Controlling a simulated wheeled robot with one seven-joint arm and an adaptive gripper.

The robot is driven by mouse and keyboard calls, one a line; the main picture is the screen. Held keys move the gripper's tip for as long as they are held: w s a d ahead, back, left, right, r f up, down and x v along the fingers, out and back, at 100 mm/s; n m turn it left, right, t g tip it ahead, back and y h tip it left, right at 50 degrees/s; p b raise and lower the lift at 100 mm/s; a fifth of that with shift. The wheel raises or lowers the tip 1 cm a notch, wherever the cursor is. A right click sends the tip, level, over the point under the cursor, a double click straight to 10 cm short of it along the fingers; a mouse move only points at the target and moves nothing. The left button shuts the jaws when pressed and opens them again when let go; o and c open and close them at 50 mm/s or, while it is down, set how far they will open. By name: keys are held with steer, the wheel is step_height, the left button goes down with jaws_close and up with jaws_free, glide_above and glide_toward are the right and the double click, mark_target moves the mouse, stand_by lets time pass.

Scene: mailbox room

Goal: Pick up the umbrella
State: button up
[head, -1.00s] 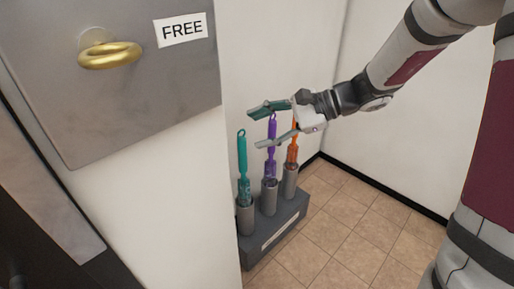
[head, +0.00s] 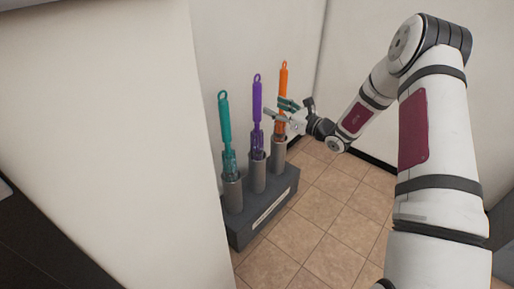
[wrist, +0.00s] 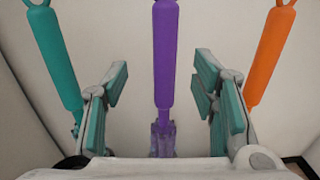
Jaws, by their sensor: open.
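Three umbrellas stand upright in a row: a teal one (head: 224,120), a purple one (head: 257,100) and an orange one (head: 283,82). Each sits in its own grey tube of a dark stand (head: 250,228). My gripper (head: 273,109) is open and empty, at the height of the purple umbrella's lower handle and just right of it, partly covering the orange one. In the wrist view the purple handle (wrist: 165,50) is centred between the open fingers, with the teal handle (wrist: 55,60) left and the orange handle (wrist: 268,60) right. No contact shows.
White walls stand close behind and to the right of the stand. A white wall edge (head: 120,130) rises at the left. Tan floor tiles (head: 330,205) are clear right of the stand. The stand bears a pale label on its front.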

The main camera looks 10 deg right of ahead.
mark_target(261, 100)
steer(key=b+x, duration=0.1)
steer(key=x, duration=0.3)
steer(key=shift+w+a, duration=0.1)
steer(key=shift+w, duration=0.1)
steer(key=shift+w+d+f+b+x, duration=0.15)
steer(key=shift+b+x, duration=0.4)
steer(key=shift+x, duration=0.8)
steer(key=shift+w+d+f+b+x, duration=0.15)
steer(key=shift+b+x, duration=0.35)
steer(key=shift+x, duration=0.85)
steer(key=shift+s+r, duration=0.1)
jaws_close()
